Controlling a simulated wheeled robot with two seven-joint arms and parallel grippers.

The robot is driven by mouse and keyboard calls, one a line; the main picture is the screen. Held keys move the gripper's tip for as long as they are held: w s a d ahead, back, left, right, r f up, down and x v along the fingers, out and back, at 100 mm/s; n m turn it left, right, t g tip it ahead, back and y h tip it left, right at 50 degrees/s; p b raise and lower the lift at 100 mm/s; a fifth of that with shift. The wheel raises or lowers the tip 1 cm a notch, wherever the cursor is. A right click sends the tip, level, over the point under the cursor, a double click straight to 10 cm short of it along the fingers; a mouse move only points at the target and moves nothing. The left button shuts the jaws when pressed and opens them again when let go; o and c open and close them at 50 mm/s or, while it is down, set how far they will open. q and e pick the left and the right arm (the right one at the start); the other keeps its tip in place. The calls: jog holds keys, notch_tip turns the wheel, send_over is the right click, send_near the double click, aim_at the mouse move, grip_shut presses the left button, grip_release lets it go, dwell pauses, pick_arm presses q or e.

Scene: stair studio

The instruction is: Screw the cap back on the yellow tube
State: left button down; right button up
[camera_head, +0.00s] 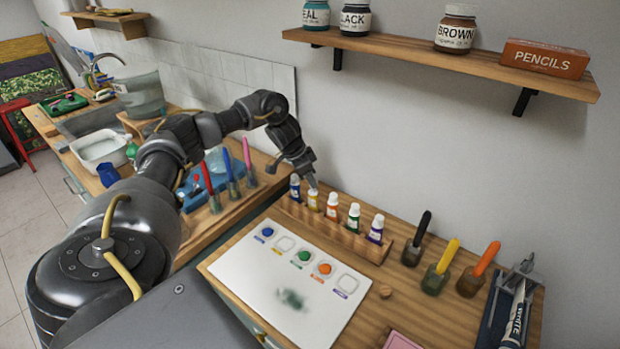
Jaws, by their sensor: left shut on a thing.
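The yellow tube (313,203) stands upright in a wooden rack (341,236), second from the left, between a blue and an orange-red tube. My left gripper (312,187) points down at the top of the yellow tube and is shut on its small cap, which the fingers mostly hide. The cap is right over the tube's neck; I cannot tell whether it touches the thread. My right gripper is not in view.
The other tubes, blue (295,187), orange-red (332,207), green (353,218) and purple (376,229), stand close by. A white paint palette (290,273) lies in front. Brushes in jars (437,272) stand to the right. A shelf (450,65) hangs above.

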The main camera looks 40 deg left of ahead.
pick_arm(q)
jog(key=shift+p, duration=0.75)
dwell(0.8)
jog(key=shift+f+p, duration=0.6)
jog(key=shift+f, duration=0.15)
dwell(2.1)
jog(key=c, duration=0.9)
grip_release()
jog(key=shift+o, duration=0.2)
notch_tip(320, 180, up, 5)
jog(key=p, duration=0.5)
jog(key=shift+f, duration=0.1)
jog(key=shift+r, duration=1.1)
